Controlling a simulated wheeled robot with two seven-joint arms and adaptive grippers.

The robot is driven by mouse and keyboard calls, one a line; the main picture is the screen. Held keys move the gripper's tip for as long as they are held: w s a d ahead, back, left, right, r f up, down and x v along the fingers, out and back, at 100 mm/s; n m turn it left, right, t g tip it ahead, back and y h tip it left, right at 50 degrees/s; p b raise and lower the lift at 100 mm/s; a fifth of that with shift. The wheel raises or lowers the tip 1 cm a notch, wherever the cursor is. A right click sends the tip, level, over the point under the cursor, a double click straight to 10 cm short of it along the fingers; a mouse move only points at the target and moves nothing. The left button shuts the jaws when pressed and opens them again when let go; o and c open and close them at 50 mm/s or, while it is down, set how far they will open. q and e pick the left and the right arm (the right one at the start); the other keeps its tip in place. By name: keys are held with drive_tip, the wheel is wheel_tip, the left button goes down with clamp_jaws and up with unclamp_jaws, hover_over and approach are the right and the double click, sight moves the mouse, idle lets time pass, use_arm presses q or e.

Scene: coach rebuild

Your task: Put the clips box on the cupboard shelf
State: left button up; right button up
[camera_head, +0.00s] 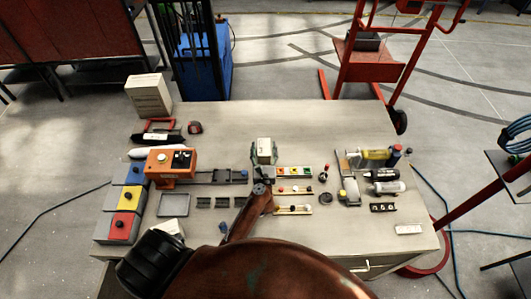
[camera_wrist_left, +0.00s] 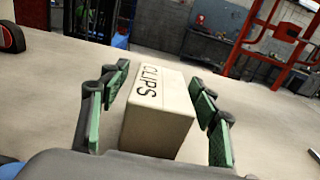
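The clips box (camera_head: 266,149) is a small pale box standing on the workbench (camera_head: 310,122), a little right of the middle. In the left wrist view the clips box (camera_wrist_left: 158,112) shows the word CLIPS on its top face. My left gripper (camera_head: 262,172) is at the near side of the box. In the wrist view the left gripper (camera_wrist_left: 162,80) has its green-padded fingers apart, one on each side of the box, with gaps visible. My right gripper is not in view. I cannot make out a cupboard shelf for certain.
A cream carton (camera_head: 149,96) stands at the back left corner. Small block trays (camera_head: 294,172) lie right of the gripper, with bottles (camera_head: 385,174) further right. The bench's back middle is clear.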

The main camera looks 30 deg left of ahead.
use_arm(q)
drive_tip(key=shift+w+f, duration=0.15)
drive_tip(key=shift+w, duration=0.05)
drive_tip(key=c, duration=0.3)
drive_tip(key=shift+s, duration=0.1)
drive_tip(key=c, duration=0.5)
drive_tip(key=shift+c, duration=1.6)
drive_tip(key=shift+r, duration=0.2)
